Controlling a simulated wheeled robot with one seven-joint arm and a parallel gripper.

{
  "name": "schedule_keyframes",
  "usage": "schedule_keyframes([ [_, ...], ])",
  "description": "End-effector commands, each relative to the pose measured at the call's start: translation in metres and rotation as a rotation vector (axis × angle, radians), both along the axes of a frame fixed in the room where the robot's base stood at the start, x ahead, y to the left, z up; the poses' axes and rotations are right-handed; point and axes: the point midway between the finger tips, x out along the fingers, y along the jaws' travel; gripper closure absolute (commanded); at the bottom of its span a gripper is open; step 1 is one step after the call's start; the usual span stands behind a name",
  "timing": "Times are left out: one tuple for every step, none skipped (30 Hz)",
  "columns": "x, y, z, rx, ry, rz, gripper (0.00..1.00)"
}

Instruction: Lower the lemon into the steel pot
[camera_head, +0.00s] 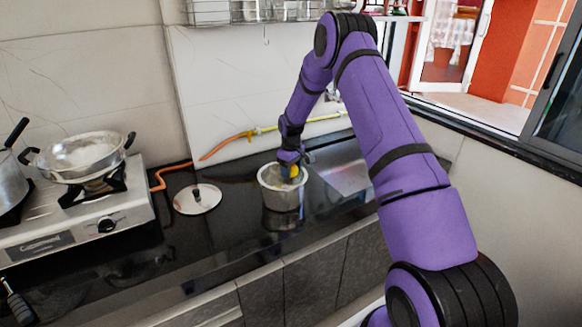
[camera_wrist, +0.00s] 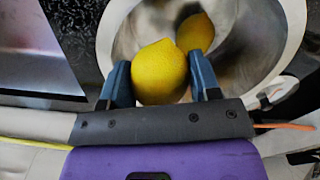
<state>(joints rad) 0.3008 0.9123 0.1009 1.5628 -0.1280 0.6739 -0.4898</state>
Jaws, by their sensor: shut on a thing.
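The steel pot (camera_head: 283,200) stands upright and open on the dark counter, and its inside fills much of the wrist view (camera_wrist: 252,45). My gripper (camera_head: 291,165) is at the pot's mouth. In the wrist view its blue fingers (camera_wrist: 160,72) are shut on the lemon (camera_wrist: 160,75), one on each side. The lemon, small and yellow in the head view (camera_head: 294,171), is over the pot opening. A second yellow shape (camera_wrist: 195,33) shows against the pot's inside; I cannot tell whether it is a reflection or another lemon. The lemon's height above the pot bottom is unclear.
A round lid (camera_head: 197,199) lies left of the pot. A stove (camera_head: 133,210) with a wide pan (camera_head: 82,156) is further left. An orange and yellow hose (camera_head: 230,141) runs along the wall behind.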

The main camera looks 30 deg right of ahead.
Motion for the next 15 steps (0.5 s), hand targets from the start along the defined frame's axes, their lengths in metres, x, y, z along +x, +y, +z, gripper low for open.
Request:
schedule_keyframes([
  [0.000, 0.000, -0.002, 0.000, 0.000, 0.000, 0.68],
  [0.000, 0.000, -0.004, 0.000, 0.000, 0.000, 0.68],
  [0.000, 0.000, -0.005, 0.000, 0.000, 0.000, 0.68],
  [0.000, 0.000, -0.006, 0.000, 0.000, 0.000, 0.68],
  [0.000, 0.000, -0.008, 0.000, 0.000, 0.000, 0.68],
  [0.000, 0.000, -0.009, -0.001, -0.001, 0.000, 0.68],
  [0.000, 0.000, -0.011, -0.001, -0.001, 0.000, 0.68],
  [0.000, 0.000, -0.012, -0.001, -0.001, 0.000, 0.68],
  [0.000, 0.000, -0.014, -0.001, -0.001, 0.000, 0.68],
  [0.000, 0.000, -0.015, 0.000, -0.001, 0.000, 0.68],
  [0.000, 0.000, -0.016, 0.000, -0.001, 0.000, 0.68],
  [0.000, 0.000, -0.018, 0.000, 0.000, 0.000, 0.68],
  [0.000, 0.000, -0.020, 0.000, 0.000, 0.000, 0.68],
  [0.000, 0.000, -0.021, 0.000, 0.000, 0.000, 0.68],
  [0.000, 0.000, -0.023, 0.001, 0.000, 0.000, 0.68],
])
